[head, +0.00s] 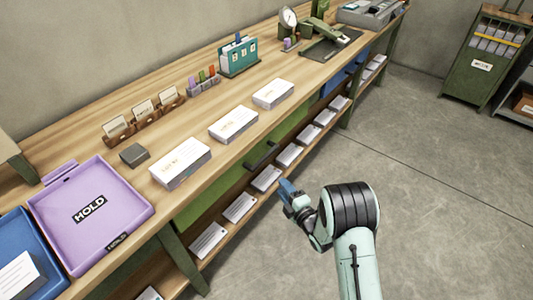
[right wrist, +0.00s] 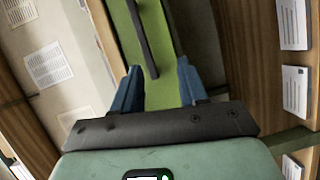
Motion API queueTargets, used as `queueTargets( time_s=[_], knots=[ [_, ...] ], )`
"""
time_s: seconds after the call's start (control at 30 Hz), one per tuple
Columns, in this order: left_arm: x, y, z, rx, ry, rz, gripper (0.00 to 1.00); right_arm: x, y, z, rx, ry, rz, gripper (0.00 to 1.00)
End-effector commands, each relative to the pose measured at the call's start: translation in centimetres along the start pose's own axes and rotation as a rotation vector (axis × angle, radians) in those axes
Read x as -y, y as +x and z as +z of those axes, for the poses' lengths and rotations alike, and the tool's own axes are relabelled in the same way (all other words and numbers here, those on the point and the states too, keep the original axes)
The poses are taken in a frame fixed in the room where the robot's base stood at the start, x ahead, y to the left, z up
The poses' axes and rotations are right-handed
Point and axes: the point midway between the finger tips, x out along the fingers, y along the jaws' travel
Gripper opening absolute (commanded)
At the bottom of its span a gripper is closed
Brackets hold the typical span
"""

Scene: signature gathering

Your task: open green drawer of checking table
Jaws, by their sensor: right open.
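The green drawer (head: 218,195) sits under the wooden top of the checking table (head: 200,118). It looks shut. Its dark bar handle (head: 262,156) sticks out from its front. In the right wrist view, the green drawer front (right wrist: 163,62) and its handle (right wrist: 142,38) lie ahead of my right gripper (right wrist: 158,80). The blue fingers are open, with the handle's near end just beyond the gap between them and nothing held. In the head view, my right gripper (head: 286,189) is in front of the table, to the lower right of the handle and apart from it. My left gripper is not seen.
A blue drawer (head: 335,84) is farther along the table. A lower shelf holds several paper stacks (head: 266,178). The tabletop bears a purple HOLD tray (head: 90,209), white card stacks (head: 233,124) and holders. The grey floor (head: 430,190) at right is clear. A green cabinet (head: 480,62) stands at the back.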

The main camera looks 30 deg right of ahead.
Motion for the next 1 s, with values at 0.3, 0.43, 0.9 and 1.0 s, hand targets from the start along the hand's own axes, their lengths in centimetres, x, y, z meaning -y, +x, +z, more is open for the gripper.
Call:
queueTargets(
  time_s=[0.3,0.43,0.9,1.0],
  knots=[
    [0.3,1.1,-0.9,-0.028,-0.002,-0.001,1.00,-2.1,2.4,0.0,-0.029,-0.113,0.088,0.43],
    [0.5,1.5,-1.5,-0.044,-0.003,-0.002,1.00,-2.1,5.0,-0.1,-0.029,-0.112,0.086,0.43],
    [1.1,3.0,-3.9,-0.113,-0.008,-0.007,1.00,-2.7,13.1,-0.3,-0.027,-0.107,0.083,0.43],
    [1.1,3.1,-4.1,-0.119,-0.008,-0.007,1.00,-2.8,13.6,-0.3,-0.026,-0.107,0.082,0.43]
  ],
)
